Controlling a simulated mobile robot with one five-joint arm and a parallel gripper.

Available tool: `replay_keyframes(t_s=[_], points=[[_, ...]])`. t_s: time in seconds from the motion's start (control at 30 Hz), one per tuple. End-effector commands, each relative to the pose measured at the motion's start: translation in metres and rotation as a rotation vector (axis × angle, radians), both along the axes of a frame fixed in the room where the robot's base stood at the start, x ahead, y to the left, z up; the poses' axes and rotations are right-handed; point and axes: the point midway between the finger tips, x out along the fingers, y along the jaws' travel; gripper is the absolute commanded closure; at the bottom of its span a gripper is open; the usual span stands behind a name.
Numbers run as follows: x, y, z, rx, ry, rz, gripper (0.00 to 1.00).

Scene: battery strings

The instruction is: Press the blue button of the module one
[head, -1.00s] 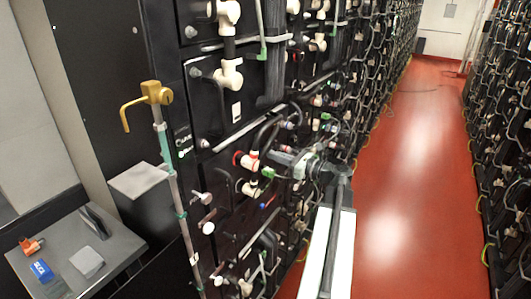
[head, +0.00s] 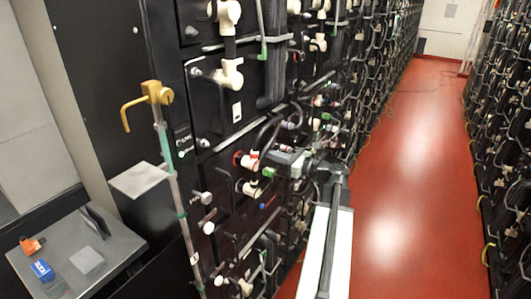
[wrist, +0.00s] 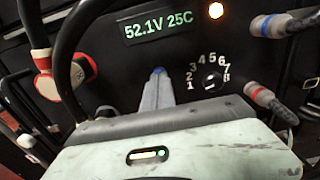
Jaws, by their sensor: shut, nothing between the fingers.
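The module's black front panel fills the wrist view, with a lit display (wrist: 158,25) reading "52.1V 25C" and a numbered dial (wrist: 210,80). A small blue button (wrist: 158,71) shows just above the tips of my gripper (wrist: 157,80). The grey fingers are together and empty, and they cover the button's lower part. I cannot tell whether the tips touch it. In the head view my gripper (head: 270,157) points left at the front of the rack (head: 160,40); the blue button cannot be made out there.
A red-collared white connector (wrist: 47,75) with thick black cables stands left of my fingers. Blue-ringed (wrist: 268,27) and red-ringed (wrist: 262,97) plugs sit to the right. An orange light (wrist: 215,10) glows above. The red aisle floor (head: 405,170) is clear.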

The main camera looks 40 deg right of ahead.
Motion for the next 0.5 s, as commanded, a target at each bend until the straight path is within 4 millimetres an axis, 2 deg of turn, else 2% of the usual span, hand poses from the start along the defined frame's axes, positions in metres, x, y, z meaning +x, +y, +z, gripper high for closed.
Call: replay_keyframes(t_s=[0.5], points=[[0.01, 0.0023, 0.0, 0.0, 0.0, 0.0, 1.0]])
